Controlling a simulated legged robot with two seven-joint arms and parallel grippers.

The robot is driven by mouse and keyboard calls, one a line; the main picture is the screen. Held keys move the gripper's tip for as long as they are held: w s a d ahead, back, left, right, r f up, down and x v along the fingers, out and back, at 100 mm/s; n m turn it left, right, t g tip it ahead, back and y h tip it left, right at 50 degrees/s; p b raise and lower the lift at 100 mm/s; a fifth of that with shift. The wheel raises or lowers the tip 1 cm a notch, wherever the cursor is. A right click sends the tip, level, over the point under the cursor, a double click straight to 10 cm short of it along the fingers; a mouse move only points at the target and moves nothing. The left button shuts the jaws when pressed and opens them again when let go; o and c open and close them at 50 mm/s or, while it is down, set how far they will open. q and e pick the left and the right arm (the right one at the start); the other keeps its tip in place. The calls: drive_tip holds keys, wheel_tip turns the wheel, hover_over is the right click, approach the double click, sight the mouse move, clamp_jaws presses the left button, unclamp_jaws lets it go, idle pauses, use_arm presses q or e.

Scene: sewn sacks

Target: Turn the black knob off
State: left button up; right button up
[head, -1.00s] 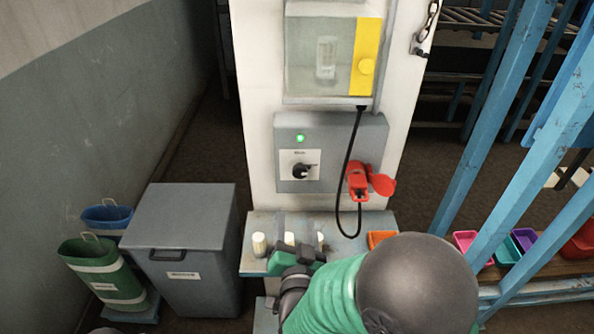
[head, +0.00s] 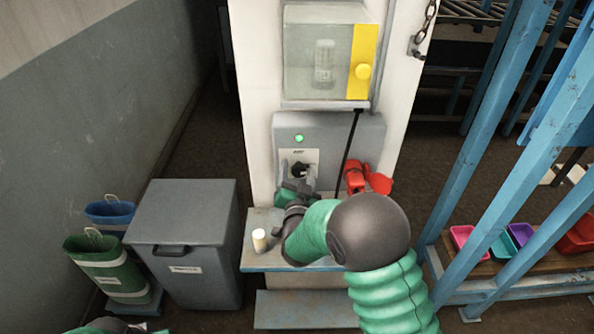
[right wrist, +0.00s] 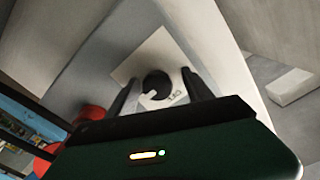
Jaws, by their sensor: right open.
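The black knob (head: 298,170) sits on a white plate on the grey switch box, which is fixed to the white pillar. A green lamp (head: 299,138) glows above it. My right gripper (head: 297,176) is open in front of the plate and partly covers the knob. In the right wrist view the knob (right wrist: 156,85) shows between the two dark fingers of my right gripper (right wrist: 158,76), with a gap on each side. A pale mark on the knob points to the lower left there. Only a cut-off piece of my left arm shows at the bottom left.
A red plug (head: 355,177) with a black cable sits at the box's right side. A yellow-edged clear case (head: 325,55) is above. A blue-grey shelf (head: 262,262) with a pale cylinder (head: 259,240) lies below. Blue posts (head: 480,130) stand right, a grey bin (head: 185,220) left.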

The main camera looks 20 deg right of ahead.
drive_tip(key=shift+d, duration=0.35)
drive_tip(key=shift+c, duration=0.8)
drive_tip(key=shift+d, duration=0.1)
drive_tip(key=shift+c, duration=1.2)
drive_tip(key=shift+a, duration=0.3)
drive_tip(key=c, duration=0.7)
clamp_jaws()
use_arm(q)
drive_tip(key=shift+d, duration=0.25)
use_arm(e)
drive_tip(key=shift+f, duration=0.1)
